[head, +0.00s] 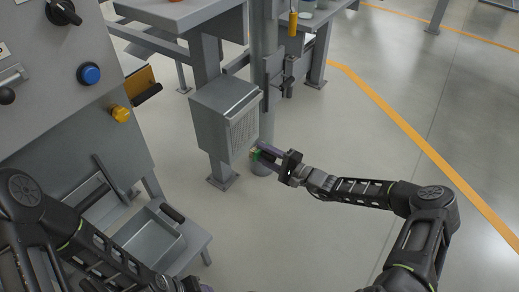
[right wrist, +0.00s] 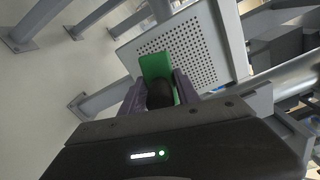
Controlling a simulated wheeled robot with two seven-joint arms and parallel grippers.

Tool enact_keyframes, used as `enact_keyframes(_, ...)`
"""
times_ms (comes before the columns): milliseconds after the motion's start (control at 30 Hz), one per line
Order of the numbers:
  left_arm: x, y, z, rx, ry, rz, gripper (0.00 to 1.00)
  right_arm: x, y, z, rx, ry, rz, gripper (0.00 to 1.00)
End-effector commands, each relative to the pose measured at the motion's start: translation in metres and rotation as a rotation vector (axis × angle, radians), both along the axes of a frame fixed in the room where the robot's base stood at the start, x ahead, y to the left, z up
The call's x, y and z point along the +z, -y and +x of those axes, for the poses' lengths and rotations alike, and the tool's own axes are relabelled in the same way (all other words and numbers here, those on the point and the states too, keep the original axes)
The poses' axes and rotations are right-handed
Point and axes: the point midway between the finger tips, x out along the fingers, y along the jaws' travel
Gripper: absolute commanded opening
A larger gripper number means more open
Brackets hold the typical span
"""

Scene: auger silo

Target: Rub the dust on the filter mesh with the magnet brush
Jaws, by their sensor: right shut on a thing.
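The filter mesh (right wrist: 200,50) is a perforated plate on the side of a grey box (head: 215,114) on a post. In the head view the mesh (head: 243,128) is seen at a steep angle. My right gripper (head: 266,156) is shut on the magnet brush (right wrist: 157,68), which has a green body and a dark part between the fingers. The brush is in front of the mesh's lower edge; I cannot tell whether it touches. No dust can be made out. My left arm crosses the lower left of the head view, but its gripper is not clearly visible.
A grey panel with a blue button (head: 89,74) and a yellow knob (head: 121,114) stands at the left. A metal tray (head: 150,240) sits on a low stand below it. A post stands just behind the box. The floor on the right is clear.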

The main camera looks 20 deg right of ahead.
Motion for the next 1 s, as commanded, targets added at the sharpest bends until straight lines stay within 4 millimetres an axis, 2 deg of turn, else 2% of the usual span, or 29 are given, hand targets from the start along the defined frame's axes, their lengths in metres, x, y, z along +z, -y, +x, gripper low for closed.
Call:
enact_keyframes(333,0.002,0.0,0.0,0.0,0.0,0.0,0.48,0.001,0.002,-0.002,0.0,0.001,0.0,0.05)
enact_keyframes(700,0.016,0.0,0.0,0.0,0.0,0.0,0.48,0.001,0.018,-0.023,0.001,0.0,0.0,0.05)
enact_keyframes(1000,0.016,0.0,0.0,0.0,0.0,0.0,0.48,0.0,0.019,-0.023,0.001,0.002,0.0,0.05)
